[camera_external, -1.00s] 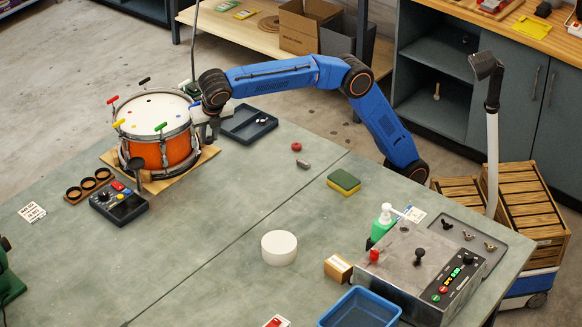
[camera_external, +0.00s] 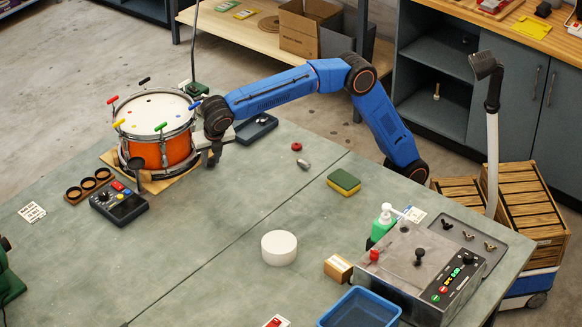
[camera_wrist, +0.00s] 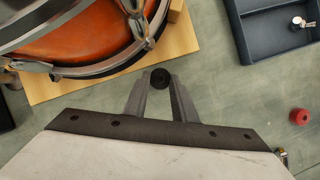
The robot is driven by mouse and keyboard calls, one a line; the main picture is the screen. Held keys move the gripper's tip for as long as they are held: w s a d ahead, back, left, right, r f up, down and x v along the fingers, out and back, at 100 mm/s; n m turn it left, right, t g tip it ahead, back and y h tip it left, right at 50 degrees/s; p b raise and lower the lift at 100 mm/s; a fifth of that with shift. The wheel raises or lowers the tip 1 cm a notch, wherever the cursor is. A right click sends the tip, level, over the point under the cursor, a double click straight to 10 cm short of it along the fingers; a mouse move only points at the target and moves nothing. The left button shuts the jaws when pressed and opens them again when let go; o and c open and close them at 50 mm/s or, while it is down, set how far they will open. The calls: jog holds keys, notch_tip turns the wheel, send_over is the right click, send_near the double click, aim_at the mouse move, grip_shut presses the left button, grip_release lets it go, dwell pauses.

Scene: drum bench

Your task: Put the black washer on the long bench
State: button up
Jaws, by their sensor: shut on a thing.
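The black washer (camera_wrist: 160,78) shows in the wrist view between my two fingertips, with its flat face and dark centre toward the camera. My gripper (camera_wrist: 160,84) is shut on it. In the external view my gripper (camera_external: 213,158) is low at the right side of the orange drum, close to its wooden board; the washer is too small to make out there. The large green-grey bench (camera_external: 225,245) lies under the gripper and fills most of the external view; its surface (camera_wrist: 230,95) also shows in the wrist view. I cannot tell whether the washer touches it.
The orange drum (camera_external: 150,152) stands on a wooden board (camera_wrist: 75,82) close to my fingers. A dark tray (camera_wrist: 265,30) and a red ring (camera_wrist: 299,117) lie to the right. A control box (camera_external: 120,205) sits front left. The bench's middle is mostly clear.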

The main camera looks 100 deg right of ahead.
jog(key=shift+f, duration=0.15)
jog(key=o, duration=1.1)
jog(key=v, duration=1.2)
